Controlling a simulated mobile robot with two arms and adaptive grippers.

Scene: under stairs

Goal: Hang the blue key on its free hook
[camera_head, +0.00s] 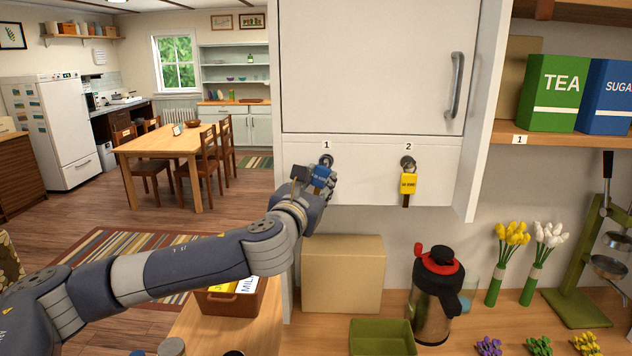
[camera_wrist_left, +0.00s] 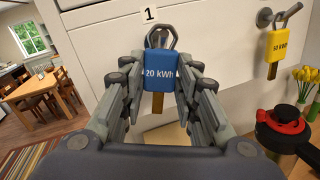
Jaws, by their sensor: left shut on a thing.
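The blue key (camera_head: 320,175) has a blue tag reading "20 kWh" and a metal loop on top. It also shows in the left wrist view (camera_wrist_left: 160,78), upright between the fingers of my left gripper (camera_head: 314,184), which is shut on it. Hook 1 (camera_head: 327,159) is on the white panel under the label "1", right behind the key's loop. I cannot tell whether the loop is around the hook or only in front of it. Hook 2 (camera_head: 407,161) holds a yellow key (camera_head: 408,184). My right gripper is not in view.
A white cabinet door (camera_head: 370,65) with a grey handle is above the hooks. Below stand a cardboard box (camera_head: 343,275), a green tray (camera_head: 383,338) and a red-and-black flask (camera_head: 436,295). A shelf with tins (camera_head: 556,92) is at right.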

